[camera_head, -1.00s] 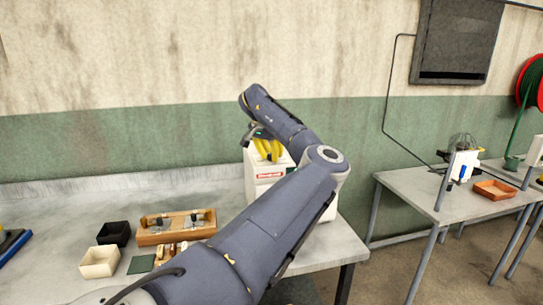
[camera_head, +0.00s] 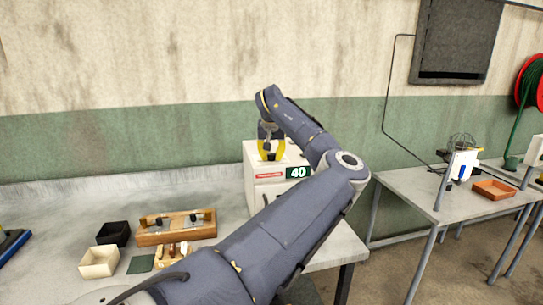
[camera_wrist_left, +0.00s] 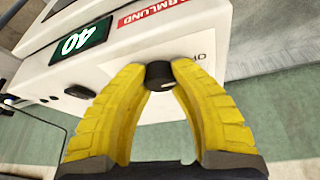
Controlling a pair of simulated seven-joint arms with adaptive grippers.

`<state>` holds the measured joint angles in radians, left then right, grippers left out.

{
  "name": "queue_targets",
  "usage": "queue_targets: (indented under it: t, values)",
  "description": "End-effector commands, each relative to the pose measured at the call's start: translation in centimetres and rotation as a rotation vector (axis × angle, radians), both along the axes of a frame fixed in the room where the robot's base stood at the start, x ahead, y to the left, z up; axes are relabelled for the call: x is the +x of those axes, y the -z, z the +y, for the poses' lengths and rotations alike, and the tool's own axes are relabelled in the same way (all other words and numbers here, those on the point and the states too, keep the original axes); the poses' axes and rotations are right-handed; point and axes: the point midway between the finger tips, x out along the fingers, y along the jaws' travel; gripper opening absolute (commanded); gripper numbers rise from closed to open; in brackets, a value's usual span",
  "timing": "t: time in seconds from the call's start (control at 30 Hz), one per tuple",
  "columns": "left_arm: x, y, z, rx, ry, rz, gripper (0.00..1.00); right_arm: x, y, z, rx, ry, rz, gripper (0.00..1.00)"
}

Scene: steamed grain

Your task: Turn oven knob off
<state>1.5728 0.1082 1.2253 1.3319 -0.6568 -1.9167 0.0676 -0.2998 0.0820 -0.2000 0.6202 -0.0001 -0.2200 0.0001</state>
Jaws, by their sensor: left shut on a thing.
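The oven (camera_head: 262,195) is a white box with a red label and a display reading 40, standing at the right end of the bench. Its round black knob (camera_wrist_left: 160,76) shows in the left wrist view. My left gripper (camera_head: 271,152) reaches over the oven. In the left wrist view its yellow fingers (camera_wrist_left: 161,72) are closed on the knob, one on each side. My arm hides part of the oven front in the head view. My right gripper is not in view.
A wooden holder (camera_head: 176,238), a black bin (camera_head: 114,233) and a cream bin (camera_head: 99,262) stand on the bench left of the oven. A second table (camera_head: 420,187) with an orange tray (camera_head: 494,189) is at the right.

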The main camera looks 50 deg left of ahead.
Motion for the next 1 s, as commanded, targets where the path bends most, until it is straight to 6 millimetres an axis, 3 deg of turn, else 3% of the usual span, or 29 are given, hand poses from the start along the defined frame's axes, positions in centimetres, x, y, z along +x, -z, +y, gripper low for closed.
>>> queue_targets:
  t: [0.47,0.5,0.73,1.0]
  values:
    - [0.12,-0.21,0.06,0.003,-0.015,-0.008,0.00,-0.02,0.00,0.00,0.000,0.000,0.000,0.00]
    - [0.12,-0.21,0.06,0.003,-0.015,-0.008,0.27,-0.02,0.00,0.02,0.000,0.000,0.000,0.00]
    - [0.06,-0.12,0.04,0.002,-0.013,-0.004,0.54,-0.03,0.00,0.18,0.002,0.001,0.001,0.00]
    - [0.02,-0.11,0.01,0.001,-0.014,-0.002,0.55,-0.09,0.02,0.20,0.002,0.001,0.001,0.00]
